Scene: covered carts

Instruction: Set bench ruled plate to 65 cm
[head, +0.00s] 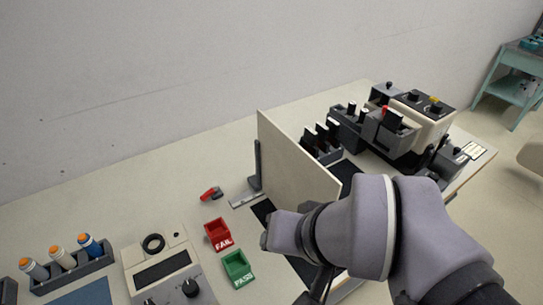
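A flat grey metal plate (243,201) lies on the bench, with a dark upright post (257,165) at its far end. It may be the ruled plate, but no scale or number can be read on it. A dark strip (263,211) runs on the bench from near this plate toward the front, partly hidden by my arm. My arm reaches in from the lower right, over the strip. A dark part of my gripper (318,288) shows at the bottom edge; its fingers are mostly hidden or cut off.
A tall cream panel (295,158) stands upright right of the post. Red FAIL (218,234) and green PASS (238,268) trays, a red-handled item (210,194), a knobbed meter (166,272) and a bottle rack (72,270) lie left. Dark-grey equipment (395,130) crowds the right.

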